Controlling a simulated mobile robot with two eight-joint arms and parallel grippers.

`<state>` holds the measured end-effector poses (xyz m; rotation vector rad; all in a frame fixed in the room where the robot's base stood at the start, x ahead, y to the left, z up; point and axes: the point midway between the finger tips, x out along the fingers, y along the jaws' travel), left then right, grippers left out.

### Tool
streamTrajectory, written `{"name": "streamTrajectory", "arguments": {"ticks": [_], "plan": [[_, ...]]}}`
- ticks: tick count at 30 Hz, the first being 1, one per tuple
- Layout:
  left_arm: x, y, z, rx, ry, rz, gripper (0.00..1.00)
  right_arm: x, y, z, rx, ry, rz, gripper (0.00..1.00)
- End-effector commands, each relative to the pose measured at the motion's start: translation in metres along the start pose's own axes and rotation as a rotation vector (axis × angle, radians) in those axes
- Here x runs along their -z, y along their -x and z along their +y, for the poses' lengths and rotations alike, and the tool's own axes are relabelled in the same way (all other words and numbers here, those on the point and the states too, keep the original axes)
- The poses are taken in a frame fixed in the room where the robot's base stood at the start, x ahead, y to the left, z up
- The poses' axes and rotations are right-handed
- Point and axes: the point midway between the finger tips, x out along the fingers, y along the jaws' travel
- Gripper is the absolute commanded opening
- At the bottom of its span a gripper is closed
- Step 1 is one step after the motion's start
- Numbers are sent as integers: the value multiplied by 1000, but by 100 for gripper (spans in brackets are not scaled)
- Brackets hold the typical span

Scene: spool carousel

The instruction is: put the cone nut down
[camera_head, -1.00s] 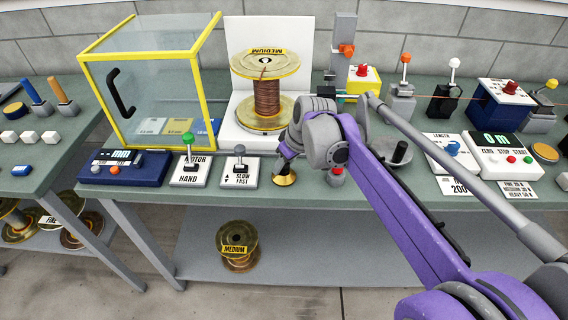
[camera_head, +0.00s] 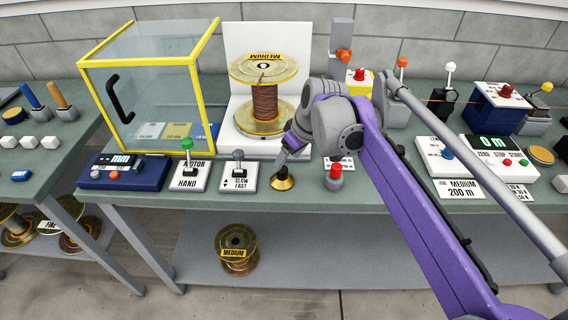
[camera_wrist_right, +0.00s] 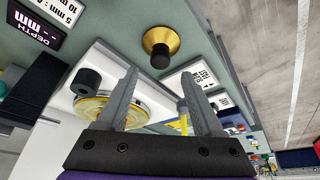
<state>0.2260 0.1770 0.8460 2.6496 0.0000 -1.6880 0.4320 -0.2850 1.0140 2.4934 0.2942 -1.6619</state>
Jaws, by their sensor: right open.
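The cone nut (camera_head: 283,182) is a brass cone with a dark knob. It stands on the green bench near its front edge, right of the slow/fast lever box. My right gripper (camera_head: 283,160) is just above and behind it in the head view, its fingers partly hidden by the wrist. In the right wrist view the open fingers (camera_wrist_right: 160,78) have nothing between them. There the cone nut (camera_wrist_right: 161,44) shows beyond the fingertips, apart from them. My left gripper is not in view.
The slow/fast lever box (camera_head: 238,175) is close on the left, and a red-topped button (camera_head: 334,177) on the right. Behind stands a copper wire spool (camera_head: 265,100) against a white panel. A yellow-framed clear guard (camera_head: 150,95) is at left.

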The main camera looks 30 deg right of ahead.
Motion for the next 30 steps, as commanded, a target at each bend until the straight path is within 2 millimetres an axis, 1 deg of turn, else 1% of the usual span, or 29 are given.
{"name": "streamTrajectory", "arguments": {"ticks": [1,3,6,9,12,15,17,18,20,23,24,26,27,30], "plan": [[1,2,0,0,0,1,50,0,13,0,-1,-1,0,69],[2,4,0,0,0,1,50,0,26,0,-1,-2,0,69],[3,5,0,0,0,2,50,0,41,0,-1,-1,0,69],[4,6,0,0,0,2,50,0,51,0,-1,-1,1,69],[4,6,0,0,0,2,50,0,56,0,-1,-1,1,69],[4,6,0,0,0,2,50,0,57,0,0,-1,0,69],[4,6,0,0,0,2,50,-4,54,-5,-2,-3,-1,69],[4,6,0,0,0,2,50,-10,49,-12,-4,-9,-3,69],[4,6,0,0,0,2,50,-24,38,-28,-11,-23,-6,69],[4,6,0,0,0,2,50,-63,11,-65,-30,-64,-9,69],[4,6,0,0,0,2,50,-83,-2,-80,-40,-83,-7,69],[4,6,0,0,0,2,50,-113,-20,-100,-54,-111,-2,69],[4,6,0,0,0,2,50,-133,-32,-112,-63,-128,4,69],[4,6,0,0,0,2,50,-178,-56,-135,-79,-168,20,69]]}}
